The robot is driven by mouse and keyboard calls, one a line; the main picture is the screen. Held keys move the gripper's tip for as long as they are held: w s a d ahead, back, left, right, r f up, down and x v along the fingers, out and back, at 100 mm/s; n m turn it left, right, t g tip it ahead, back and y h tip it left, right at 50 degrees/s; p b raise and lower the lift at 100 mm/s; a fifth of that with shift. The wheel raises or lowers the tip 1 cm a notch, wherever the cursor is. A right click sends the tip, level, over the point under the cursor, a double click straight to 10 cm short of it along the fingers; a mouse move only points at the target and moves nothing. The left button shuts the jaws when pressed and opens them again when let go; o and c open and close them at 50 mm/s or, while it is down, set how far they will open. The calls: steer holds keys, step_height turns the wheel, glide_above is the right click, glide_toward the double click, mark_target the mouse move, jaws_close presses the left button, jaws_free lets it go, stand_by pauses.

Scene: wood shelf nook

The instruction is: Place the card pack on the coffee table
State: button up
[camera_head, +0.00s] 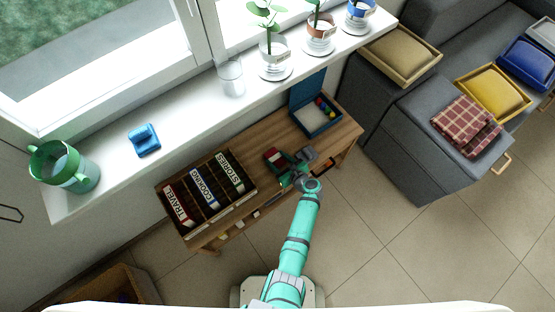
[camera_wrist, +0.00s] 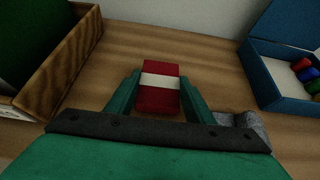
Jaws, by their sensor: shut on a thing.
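The card pack (camera_wrist: 160,98) is a small red box with a white band across it. It sits between the two green fingers of my gripper (camera_wrist: 158,100) in the wrist view, and the fingers are shut on it. In the head view the card pack (camera_head: 272,155) shows red at the end of my gripper (camera_head: 281,160), over the wooden coffee table (camera_head: 262,137). The bare table top (camera_wrist: 215,75) lies behind and around the pack in the wrist view. I cannot tell whether the pack touches the table top.
A wooden box of labelled books (camera_head: 207,190) stands on the table's left part. An open blue box (camera_head: 318,118) with coloured pieces stands at its right end. A grey object (camera_wrist: 246,124) lies close right of my gripper. The window sill (camera_head: 190,112) runs behind the table.

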steer(key=o, duration=1.1)
steer(key=shift+f, duration=0.15)
